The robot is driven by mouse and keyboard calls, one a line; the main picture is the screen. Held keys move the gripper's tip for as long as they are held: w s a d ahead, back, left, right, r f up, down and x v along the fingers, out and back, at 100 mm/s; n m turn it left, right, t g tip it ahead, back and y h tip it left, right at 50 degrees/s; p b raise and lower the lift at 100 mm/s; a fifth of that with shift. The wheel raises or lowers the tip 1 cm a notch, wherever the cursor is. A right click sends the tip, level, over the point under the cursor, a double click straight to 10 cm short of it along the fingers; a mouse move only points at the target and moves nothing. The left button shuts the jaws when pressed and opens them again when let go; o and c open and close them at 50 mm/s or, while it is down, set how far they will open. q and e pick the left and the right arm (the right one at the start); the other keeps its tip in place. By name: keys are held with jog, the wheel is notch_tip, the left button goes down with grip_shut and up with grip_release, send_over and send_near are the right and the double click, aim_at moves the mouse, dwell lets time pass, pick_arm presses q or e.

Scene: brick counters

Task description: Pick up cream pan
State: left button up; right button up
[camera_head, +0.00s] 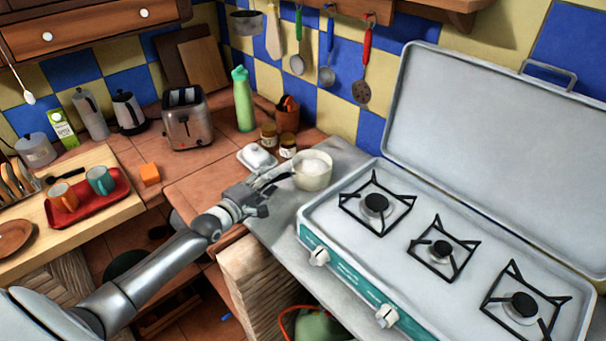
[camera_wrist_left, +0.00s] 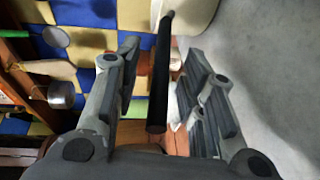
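The cream pan (camera_head: 312,170) stands on the grey counter, left of the stove, with a pale inside. My left gripper (camera_head: 268,188) is at the pan's left side, where the handle is. In the left wrist view the pan's black handle (camera_wrist_left: 162,85) runs between the two fingers of my left gripper (camera_wrist_left: 165,82). The fingers are spread, with gaps to the handle on both sides. The cream pan body (camera_wrist_left: 188,15) shows at the top of that view. My right gripper is in neither view.
The stove (camera_head: 450,245) with its raised lid is right of the pan. A white butter dish (camera_head: 257,157), small jars (camera_head: 288,146) and a green bottle (camera_head: 243,100) stand behind the gripper. A toaster (camera_head: 185,120) and red tray (camera_head: 90,205) are at left.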

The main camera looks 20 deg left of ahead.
pick_arm(q)
grip_shut()
dwell(0.3)
jog(key=shift+r, duration=0.15)
jog(key=shift+r, duration=0.1)
